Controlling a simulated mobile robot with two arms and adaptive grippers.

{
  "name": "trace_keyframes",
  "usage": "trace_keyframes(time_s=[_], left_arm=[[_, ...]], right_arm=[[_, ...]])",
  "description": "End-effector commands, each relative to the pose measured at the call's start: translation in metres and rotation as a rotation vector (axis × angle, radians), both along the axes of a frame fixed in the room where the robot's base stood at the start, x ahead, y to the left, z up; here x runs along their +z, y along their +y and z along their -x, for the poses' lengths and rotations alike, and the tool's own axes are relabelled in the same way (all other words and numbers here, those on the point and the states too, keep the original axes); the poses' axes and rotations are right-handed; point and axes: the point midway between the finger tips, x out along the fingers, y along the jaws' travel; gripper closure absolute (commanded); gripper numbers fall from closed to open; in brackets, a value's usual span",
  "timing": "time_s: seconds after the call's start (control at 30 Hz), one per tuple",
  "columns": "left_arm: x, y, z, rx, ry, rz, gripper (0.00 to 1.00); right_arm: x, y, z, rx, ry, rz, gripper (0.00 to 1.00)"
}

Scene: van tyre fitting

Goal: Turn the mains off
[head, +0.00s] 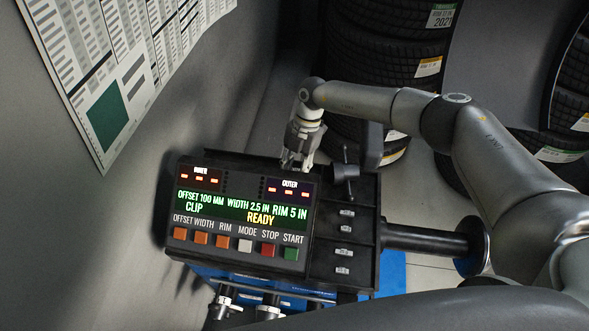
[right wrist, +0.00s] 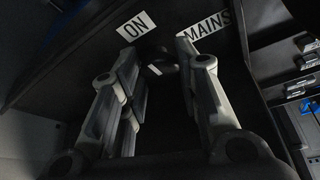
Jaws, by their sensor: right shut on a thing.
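The mains switch (right wrist: 160,70) shows in the right wrist view as a small dark piece between my fingers, with a white ON label (right wrist: 136,26) and a white MAINS label (right wrist: 205,26) just beyond. My right gripper (head: 296,163) reaches down behind the top right edge of the display panel in the head view. It is shut on the switch, its fingers on either side (right wrist: 158,58). The switch's exact turn is too dark to tell. In the head view the panel hides it. My left gripper is not in view.
The balancer's display panel (head: 240,205) is lit and reads READY. Stacked tyres (head: 385,70) stand behind; a grey wall with a chart (head: 105,60) is at left.

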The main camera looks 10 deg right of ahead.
Motion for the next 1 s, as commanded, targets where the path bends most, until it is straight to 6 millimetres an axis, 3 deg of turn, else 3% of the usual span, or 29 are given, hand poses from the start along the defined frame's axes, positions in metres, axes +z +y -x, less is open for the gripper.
trace_keyframes(time_s=[0.37, 1.0], left_arm=[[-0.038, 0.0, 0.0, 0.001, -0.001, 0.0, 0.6], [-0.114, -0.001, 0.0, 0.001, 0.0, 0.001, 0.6]], right_arm=[[-0.005, 0.003, -0.003, 0.223, -0.002, -0.002, 0.93], [-0.004, 0.007, -0.003, 0.832, -0.002, 0.0, 0.94]])
